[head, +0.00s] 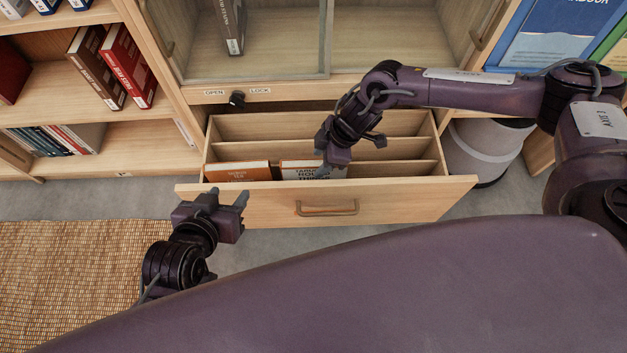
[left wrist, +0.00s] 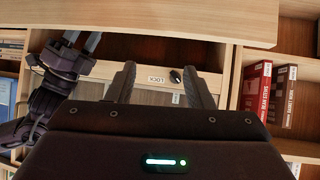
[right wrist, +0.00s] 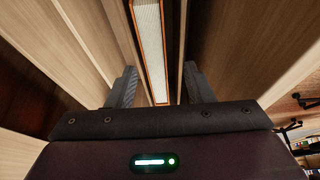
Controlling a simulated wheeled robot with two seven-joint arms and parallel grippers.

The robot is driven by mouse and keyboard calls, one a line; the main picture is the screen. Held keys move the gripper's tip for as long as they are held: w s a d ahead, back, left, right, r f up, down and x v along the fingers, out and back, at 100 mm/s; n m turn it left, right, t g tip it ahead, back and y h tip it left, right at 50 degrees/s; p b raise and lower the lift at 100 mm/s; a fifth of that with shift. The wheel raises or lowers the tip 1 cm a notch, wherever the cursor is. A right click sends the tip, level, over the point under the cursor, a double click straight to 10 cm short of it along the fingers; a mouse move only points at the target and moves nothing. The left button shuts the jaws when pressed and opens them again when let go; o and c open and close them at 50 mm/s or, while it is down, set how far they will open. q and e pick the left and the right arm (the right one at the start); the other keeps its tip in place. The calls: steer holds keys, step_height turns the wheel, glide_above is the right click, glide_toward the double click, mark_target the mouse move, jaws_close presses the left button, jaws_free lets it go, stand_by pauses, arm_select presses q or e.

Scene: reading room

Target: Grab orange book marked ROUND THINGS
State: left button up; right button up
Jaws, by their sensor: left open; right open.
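The book with partly hidden lettering that looks like ROUND THINGS (head: 300,165) stands in the front compartment of the open drawer (head: 225,193). Its cover shows a pale upper part with dark letters; its right side is hidden by my right gripper (head: 350,155). My left gripper (head: 227,197) is open and empty, in front of the drawer's left part.
Another orange book (head: 237,171) stands to the left in the same front compartment. Wooden dividers (head: 290,147) run across the drawer; the rear compartments look empty. A glass-fronted cabinet (head: 260,80) is above, and a round grey bin (head: 485,150) stands right of the drawer.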

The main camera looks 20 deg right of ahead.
mark_target(313, 168)
steer(key=shift+b+x, duration=0.55)
steer(key=shift+x, duration=0.55)
steer(key=b+x, duration=0.1)
steer(key=x, duration=0.1)
steer(key=shift+w+f, duration=0.25)
steer(key=shift+f, duration=0.15)
arm_select(q)
steer(key=w+r+t+h, duration=0.1)
steer(key=w+r+t, duration=0.2)
steer(key=r, duration=0.6)
steer(key=w+r+t+h, duration=0.2)
steer(key=r+t, duration=0.4)
steer(key=r, duration=0.3)
steer(key=shift+w+d, duration=0.25)
steer(key=shift+w, duration=0.2)
arm_select(e)
steer(key=shift+f, duration=0.1)
arm_select(q)
steer(key=shift+r, duration=0.1)
arm_select(e)
steer(key=shift+f, duration=0.25)
jaws_close()
steer(key=shift+w+a, duration=0.1)
